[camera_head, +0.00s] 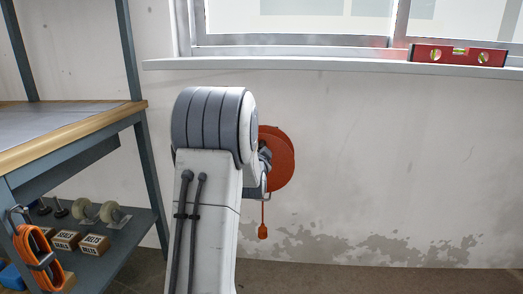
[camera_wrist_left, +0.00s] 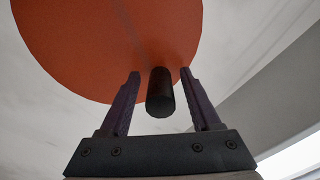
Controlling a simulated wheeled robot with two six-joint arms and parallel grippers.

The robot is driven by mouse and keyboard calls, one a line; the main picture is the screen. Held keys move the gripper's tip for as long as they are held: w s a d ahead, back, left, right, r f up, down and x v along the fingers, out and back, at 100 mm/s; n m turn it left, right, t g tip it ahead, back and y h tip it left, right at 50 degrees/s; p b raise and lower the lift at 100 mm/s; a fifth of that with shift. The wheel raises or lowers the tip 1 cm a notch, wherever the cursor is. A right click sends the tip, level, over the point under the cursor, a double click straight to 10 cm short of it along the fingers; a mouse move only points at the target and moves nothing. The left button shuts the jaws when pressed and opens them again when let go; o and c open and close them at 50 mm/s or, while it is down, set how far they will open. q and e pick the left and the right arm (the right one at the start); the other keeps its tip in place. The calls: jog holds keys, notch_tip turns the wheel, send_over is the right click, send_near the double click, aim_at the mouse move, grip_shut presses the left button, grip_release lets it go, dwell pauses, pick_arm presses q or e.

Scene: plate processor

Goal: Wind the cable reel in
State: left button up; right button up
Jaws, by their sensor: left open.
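The orange cable reel (camera_head: 283,160) is mounted on the wall below the window, partly hidden behind my left arm. An orange cable end with a plug (camera_head: 263,232) hangs below it. In the left wrist view the reel's orange disc (camera_wrist_left: 105,45) fills the upper left, with a dark cylindrical crank handle (camera_wrist_left: 160,95) sticking out near its lower edge. My left gripper (camera_wrist_left: 160,75) is open, one finger on each side of the handle, with a small gap visible on both sides. In the head view my left gripper (camera_head: 266,156) is mostly hidden at the reel's face. My right gripper is not in view.
A workbench (camera_head: 70,125) with a lower shelf (camera_head: 120,225) stands at left, holding boxes (camera_head: 94,244), casters and a coiled orange cable (camera_head: 38,258). A red spirit level (camera_head: 458,55) lies on the window sill (camera_head: 300,64). The wall and floor at right are clear.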

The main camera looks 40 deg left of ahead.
pick_arm(q)
grip_shut()
dwell(1.4)
